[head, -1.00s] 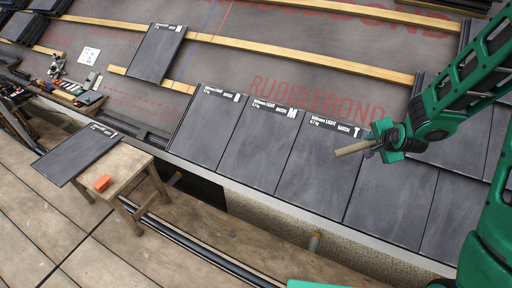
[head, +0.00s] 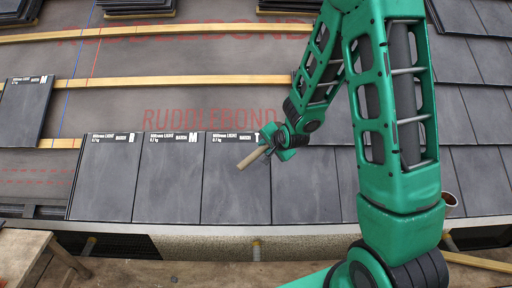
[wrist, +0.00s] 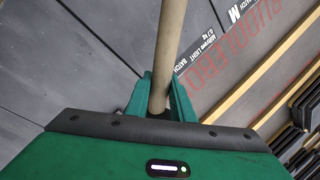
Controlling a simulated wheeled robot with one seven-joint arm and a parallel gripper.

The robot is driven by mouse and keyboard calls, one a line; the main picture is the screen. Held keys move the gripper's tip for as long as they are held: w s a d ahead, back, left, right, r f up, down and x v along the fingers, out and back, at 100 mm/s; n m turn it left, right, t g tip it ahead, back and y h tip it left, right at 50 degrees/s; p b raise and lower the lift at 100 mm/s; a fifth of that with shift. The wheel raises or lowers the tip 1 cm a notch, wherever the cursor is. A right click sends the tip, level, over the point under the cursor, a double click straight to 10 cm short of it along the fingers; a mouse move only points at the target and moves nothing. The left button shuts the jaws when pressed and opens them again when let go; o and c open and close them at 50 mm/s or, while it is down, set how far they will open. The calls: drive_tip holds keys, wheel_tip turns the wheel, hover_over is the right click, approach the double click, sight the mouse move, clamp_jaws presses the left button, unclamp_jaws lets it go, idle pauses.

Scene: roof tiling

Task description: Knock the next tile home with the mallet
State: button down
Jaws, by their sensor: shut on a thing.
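My gripper (head: 283,150) is shut on the mallet and is over the laid tiles, just right of the tile marked T (head: 236,180). The mallet's pale wooden handle (head: 252,158) points down-left in the head view. In the wrist view the handle (wrist: 169,45) rises between the two green fingers (wrist: 162,95). The mallet's head cannot be made out in either view. A separate tile (head: 24,108) lies farther up at the far left.
Wooden battens (head: 190,83) cross the grey underlay, which is bare above the labelled tiles. Stacks of tiles (head: 137,8) stand at the top. A wooden stool (head: 22,255) stands at the lower left, below the eave. Laid tiles (head: 475,120) cover the right side.

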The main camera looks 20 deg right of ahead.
drive_tip(key=s+a+f+n+g+y, duration=0.1)
drive_tip(key=s+a+f+n+y, duration=0.25)
drive_tip(key=a, duration=0.85)
drive_tip(key=s+a+f+n+g+y, duration=0.1)
drive_tip(key=s+a+f+n+y, duration=0.25)
drive_tip(key=a, duration=0.85)
drive_tip(key=s+a+f+n+g+y, duration=0.1)
drive_tip(key=s+a+f+n+y, duration=0.25)
drive_tip(key=a, duration=0.75)
drive_tip(key=w+f, duration=0.5)
drive_tip(key=f, duration=0.2)
drive_tip(key=shift+d+f+n, duration=0.25)
drive_tip(key=shift+d+n, duration=0.1)
drive_tip(key=shift+d, duration=0.1)
hover_over(192, 220)
wheel_tip(192, 220, down, 5)
drive_tip(key=shift+f, duration=0.2)
drive_tip(key=shift+r, duration=0.1)
drive_tip(key=s+a+r, duration=0.1)
drive_tip(key=s+r, duration=0.3)
drive_tip(key=r, duration=0.3)
drive_tip(key=shift+s+a+r, duration=0.25)
drive_tip(key=shift+a+r, duration=0.05)
drive_tip(key=shift+a, duration=0.05)
